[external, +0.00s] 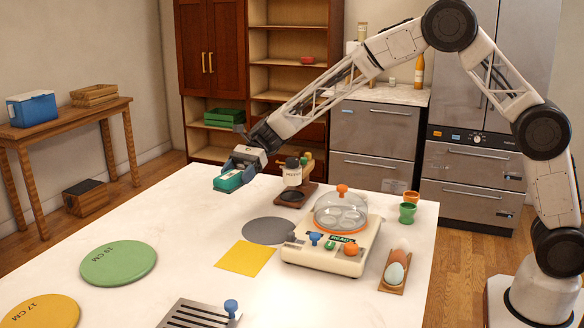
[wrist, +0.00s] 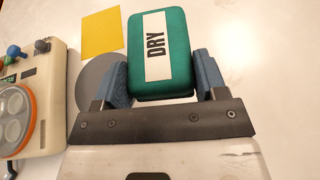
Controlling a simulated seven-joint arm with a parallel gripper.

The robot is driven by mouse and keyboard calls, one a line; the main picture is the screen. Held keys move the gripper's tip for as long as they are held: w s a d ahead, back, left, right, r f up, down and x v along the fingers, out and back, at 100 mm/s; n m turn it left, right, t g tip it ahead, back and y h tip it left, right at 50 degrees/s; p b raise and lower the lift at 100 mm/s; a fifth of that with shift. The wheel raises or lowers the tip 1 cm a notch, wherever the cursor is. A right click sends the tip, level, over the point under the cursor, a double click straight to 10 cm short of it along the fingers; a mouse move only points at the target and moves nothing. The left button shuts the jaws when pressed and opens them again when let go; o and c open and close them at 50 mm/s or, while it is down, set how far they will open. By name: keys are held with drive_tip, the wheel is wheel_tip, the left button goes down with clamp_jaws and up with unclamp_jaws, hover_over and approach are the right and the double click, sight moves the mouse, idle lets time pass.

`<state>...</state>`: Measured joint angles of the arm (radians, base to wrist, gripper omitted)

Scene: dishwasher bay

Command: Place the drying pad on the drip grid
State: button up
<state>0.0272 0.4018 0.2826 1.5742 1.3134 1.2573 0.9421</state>
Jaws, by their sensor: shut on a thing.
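The drying pad is a green block with a white label reading DRY (wrist: 158,48); in the external view the pad (external: 228,181) hangs at the end of my arm, above the far part of the white table. My gripper (wrist: 160,80) is shut on the pad, with one blue finger on each side. My gripper also shows in the external view (external: 240,172). The drip grid (external: 197,316) is a slotted metal plate with a blue knob at the near edge of the external view, partly cut off. It is well apart from the pad and not seen in the wrist view.
A cream appliance with a clear dome (external: 325,247) stands right of centre. A yellow square (external: 245,258) and a grey disc (external: 268,231) lie flat beside it. A green disc (external: 118,263) and a yellow disc (external: 42,311) lie at left. An egg holder (external: 393,275) is at right.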

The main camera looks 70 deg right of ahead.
drive_tip(key=s+a+f+n+g, duration=0.1)
drive_tip(key=s+a+n+g, duration=0.1)
drive_tip(key=s+a, duration=0.7)
drive_tip(key=s+a+f+n+g, duration=0.1)
drive_tip(key=s+a+n+g, duration=0.1)
drive_tip(key=s+a, duration=0.7)
drive_tip(key=s+a+f+n+g, duration=0.1)
drive_tip(key=s+a+n+g, duration=0.1)
drive_tip(key=s+a, duration=0.7)
drive_tip(key=shift+s+a+f+g+h, duration=0.1)
drive_tip(key=shift+a+g+h, duration=0.05)
drive_tip(key=shift+a, duration=1.3)
drive_tip(key=shift+w+a+f+g+h, duration=0.1)
drive_tip(key=shift+a+f+g, duration=0.1)
drive_tip(key=shift+a, duration=1.25)
drive_tip(key=shift+s+a+f+g+h, duration=0.1)
drive_tip(key=shift+a+g+h, duration=0.05)
drive_tip(key=shift+a, duration=1.3)
drive_tip(key=shift+a, duration=0.1)
hover_over(193, 324)
drive_tip(key=shift+f, duration=0.7)
drive_tip(key=shift+f, duration=0.15)
drive_tip(key=shift+f, duration=1.6)
drive_tip(key=shift+f, duration=0.15)
